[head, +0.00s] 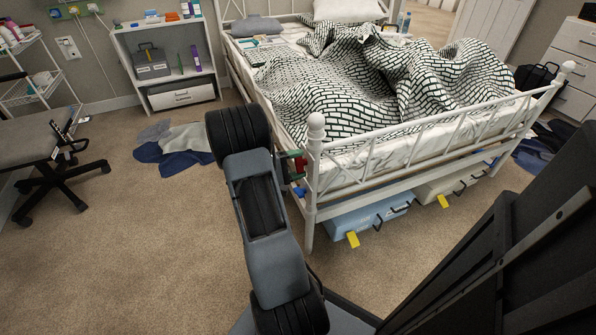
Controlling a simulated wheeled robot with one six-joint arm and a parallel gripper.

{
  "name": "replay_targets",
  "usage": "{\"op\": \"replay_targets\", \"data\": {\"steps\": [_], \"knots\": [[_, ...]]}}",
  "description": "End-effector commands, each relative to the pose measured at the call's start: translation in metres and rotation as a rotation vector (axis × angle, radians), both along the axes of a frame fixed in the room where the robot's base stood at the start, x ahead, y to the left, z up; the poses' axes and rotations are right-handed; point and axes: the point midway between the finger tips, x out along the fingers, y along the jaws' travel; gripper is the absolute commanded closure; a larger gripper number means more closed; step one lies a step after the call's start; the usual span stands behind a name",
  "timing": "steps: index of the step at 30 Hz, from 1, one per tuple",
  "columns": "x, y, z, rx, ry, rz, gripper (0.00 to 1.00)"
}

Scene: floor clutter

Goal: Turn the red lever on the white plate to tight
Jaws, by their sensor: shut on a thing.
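A small red part (299,164) with a dark green edge shows beside the white bed's near corner post, just right of my arm. It is too small and too covered to tell whether it is the red lever. I cannot make out the white plate it would sit on, or any tight marking. My arm stands in the middle of the view, with its dark upper joint left of the post. The end of the arm and my gripper's fingers are hidden behind my own links, so what they touch cannot be seen.
The white metal bed (430,130) fills the centre right, with a blue box (350,222) and a pale box (440,188) underneath. Dark cloths (180,158) lie on the carpet. An office chair (55,180) stands left. Carpet at lower left is clear.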

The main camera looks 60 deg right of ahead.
Motion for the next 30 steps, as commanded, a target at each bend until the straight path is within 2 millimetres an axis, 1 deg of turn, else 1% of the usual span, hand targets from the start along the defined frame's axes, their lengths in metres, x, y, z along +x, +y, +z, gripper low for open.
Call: {"op": "replay_targets", "data": {"steps": [1,9,15,30], "knots": [[-0.0023,0.0009,-0.0057,-0.023,-0.029,-0.007,0.58],[-0.0025,0.0012,-0.0047,-0.128,-0.171,-0.008,0.58],[-0.0027,0.0012,-0.0035,-0.174,-0.235,-0.009,0.58],[-0.0031,0.0015,-0.0021,-0.202,-0.274,-0.009,0.58]]}}
